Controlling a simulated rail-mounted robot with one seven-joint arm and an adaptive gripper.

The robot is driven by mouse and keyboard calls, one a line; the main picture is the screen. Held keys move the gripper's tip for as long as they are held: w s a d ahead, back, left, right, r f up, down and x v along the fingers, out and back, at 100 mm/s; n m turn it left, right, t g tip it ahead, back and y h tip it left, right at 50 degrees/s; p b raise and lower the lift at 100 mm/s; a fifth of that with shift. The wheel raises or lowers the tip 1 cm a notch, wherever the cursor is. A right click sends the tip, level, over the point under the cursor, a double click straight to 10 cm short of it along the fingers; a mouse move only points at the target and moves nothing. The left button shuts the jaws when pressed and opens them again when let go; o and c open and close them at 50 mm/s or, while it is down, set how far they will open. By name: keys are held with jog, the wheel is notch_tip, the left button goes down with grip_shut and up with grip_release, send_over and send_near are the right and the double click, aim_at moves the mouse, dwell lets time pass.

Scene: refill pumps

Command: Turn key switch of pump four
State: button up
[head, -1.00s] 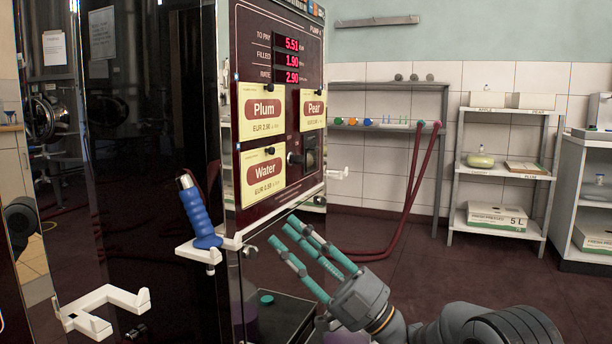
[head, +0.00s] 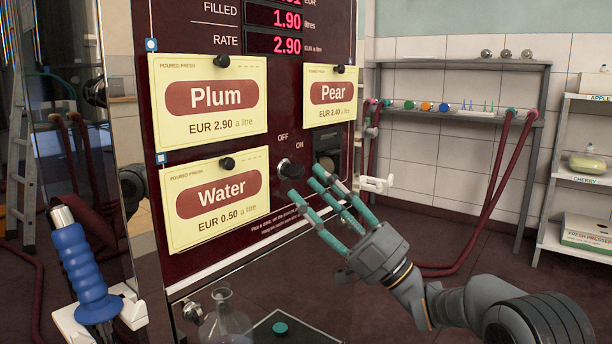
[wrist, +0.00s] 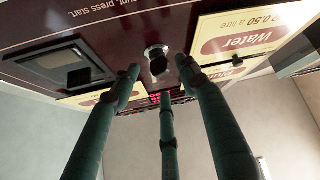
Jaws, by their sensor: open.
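The key switch (head: 290,168) is a small round dark knob with a metal collar on the dark red pump panel (head: 295,105), below the OFF and ON labels. It also shows in the wrist view (wrist: 157,60), between and beyond the fingertips. My gripper (head: 313,187) has three teal fingers, spread open and empty, just in front of and slightly below right of the switch. In the wrist view my gripper (wrist: 158,78) points at the switch; no contact is clear. The pump number is not readable.
Plum (head: 209,98), Pear (head: 332,93) and Water (head: 219,197) cards flank the switch. A dark recess (head: 328,145) lies right of it. A blue-handled nozzle (head: 85,270) rests at left. A glass flask (head: 228,315) stands below. Shelves (head: 455,115) line the back wall.

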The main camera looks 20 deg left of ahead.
aim_at(296, 172)
jog(key=shift+x, duration=1.55)
jog(key=shift+s, duration=0.15)
jog(key=shift+c, duration=0.7)
